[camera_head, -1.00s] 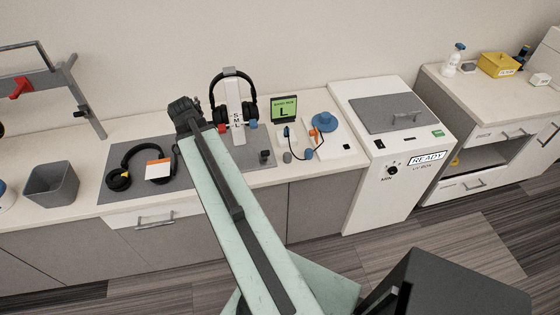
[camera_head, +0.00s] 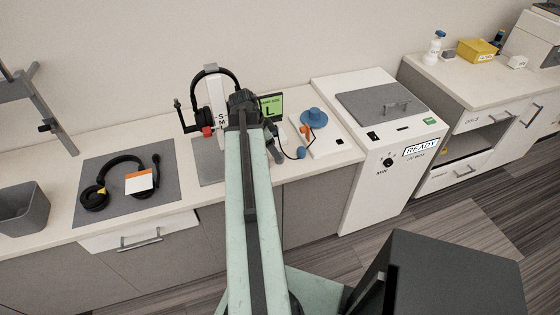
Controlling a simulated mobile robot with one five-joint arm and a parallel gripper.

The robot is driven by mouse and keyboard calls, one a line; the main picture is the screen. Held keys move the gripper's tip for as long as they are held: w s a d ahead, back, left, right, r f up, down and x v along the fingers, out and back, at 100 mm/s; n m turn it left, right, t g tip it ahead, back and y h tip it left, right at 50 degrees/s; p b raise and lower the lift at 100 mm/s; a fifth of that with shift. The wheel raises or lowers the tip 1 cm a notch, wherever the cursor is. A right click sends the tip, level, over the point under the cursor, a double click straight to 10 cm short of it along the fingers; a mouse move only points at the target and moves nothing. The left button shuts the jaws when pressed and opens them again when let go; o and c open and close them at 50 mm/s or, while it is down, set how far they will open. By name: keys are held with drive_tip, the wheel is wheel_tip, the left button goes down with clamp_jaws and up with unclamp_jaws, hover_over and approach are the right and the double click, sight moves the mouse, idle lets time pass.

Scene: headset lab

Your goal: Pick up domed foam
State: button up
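I cannot tell for sure which piece is the domed foam. A small blue rounded piece (camera_head: 301,152) lies on the counter just right of my arm, by a dark cable. My gripper (camera_head: 243,103) is at the far end of my pale green arm, over the back of the counter in front of the headphone stand. My arm covers part of the counter left of the blue piece.
A blue round-topped item (camera_head: 314,117) sits on a white board. Headphones hang on a white stand (camera_head: 216,90). A headset (camera_head: 118,180) lies on a grey mat (camera_head: 160,197). A grey bin (camera_head: 22,210) is left, a white UV box (camera_head: 365,150) right.

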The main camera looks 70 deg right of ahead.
drive_tip(key=b+x, duration=0.4)
drive_tip(key=x, duration=0.1)
drive_tip(key=shift+s+d, duration=0.2)
drive_tip(key=shift+r, duration=0.15)
clamp_jaws()
